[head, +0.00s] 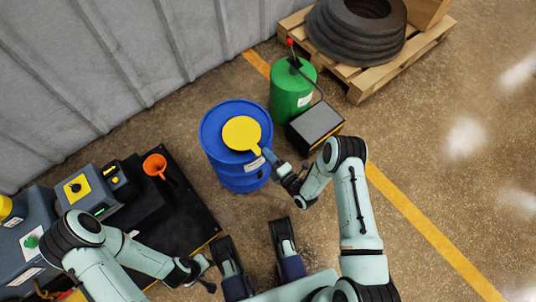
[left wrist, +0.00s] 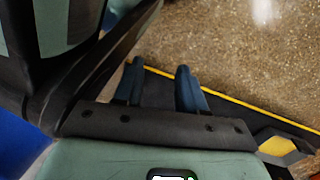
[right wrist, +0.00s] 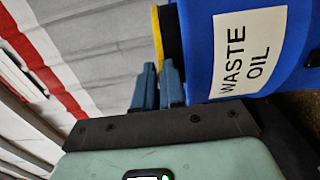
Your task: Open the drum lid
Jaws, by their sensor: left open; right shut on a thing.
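The blue drum (head: 240,178) stands on the floor near the middle of the head view. Its round yellow lid (head: 240,131) lies over the top, with a short tab toward my right arm. I cannot tell whether the lid is slightly raised. My right gripper (head: 267,154) is at this tab, shut on the lid. In the right wrist view its fingers (right wrist: 160,86) are close together beside the lid's yellow edge (right wrist: 157,35) and the drum wall with a "WASTE OIL" label (right wrist: 245,50). My left gripper (left wrist: 160,85) is open and empty, away from the drum.
A green canister (head: 291,92) and a grey box (head: 315,123) stand right of the drum. A black bench (head: 188,207) with an orange funnel (head: 155,165) is at left. A pallet (head: 357,82) with tires (head: 355,35) is behind. The floor at right is clear.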

